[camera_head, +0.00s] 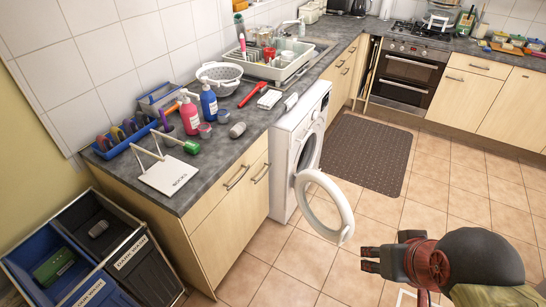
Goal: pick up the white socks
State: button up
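I cannot pick out the white socks with certainty. A small whitish roll (291,101) lies at the counter edge above the washing machine, and a pale grey roll (237,130) lies further left on the counter; either may be rolled socks, too small to tell. My gripper (368,259) is over the tiled floor at the lower right, far from the counter. Nothing shows in it, and its finger gap is unclear.
The washing machine (289,165) has its round door (325,206) swung open into the room, between my gripper and the counter. Bottles, a colander (220,77) and a dish rack (279,68) crowd the counter. Labelled bins (138,270) stand lower left.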

aim_at(238, 129)
jog(key=i+j+u, duration=0.15)
jog(key=i+u, duration=0.35)
jog(key=i, duration=0.2)
jog(key=i+l+u, duration=0.15)
jog(key=i+u, duration=0.3)
jog(key=i, duration=0.25)
